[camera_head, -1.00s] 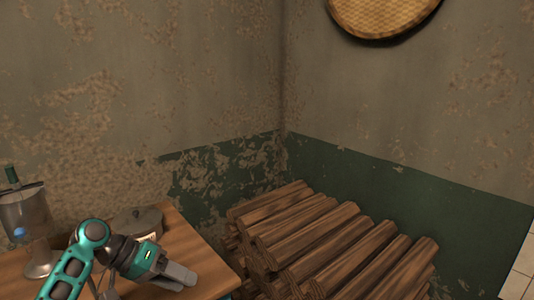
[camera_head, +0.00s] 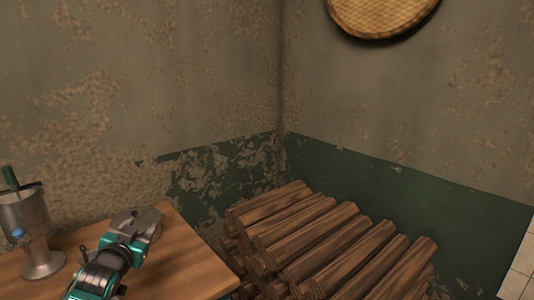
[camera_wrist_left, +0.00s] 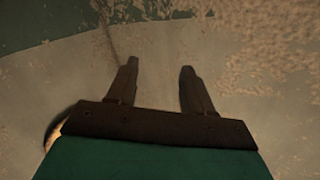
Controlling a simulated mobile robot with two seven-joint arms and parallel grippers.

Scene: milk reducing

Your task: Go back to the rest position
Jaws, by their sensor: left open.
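My left gripper (camera_head: 136,222) is at the lower left of the head view, over the wooden table, and points away toward the wall. My right gripper is not in view.
A metal vessel on a foot (camera_head: 26,225) with a green handle stands on the wooden table (camera_head: 190,262) at the left. A stack of logs (camera_head: 325,245) fills the corner right of the table. A woven round tray (camera_head: 380,15) hangs on the wall. The table's right part is clear.

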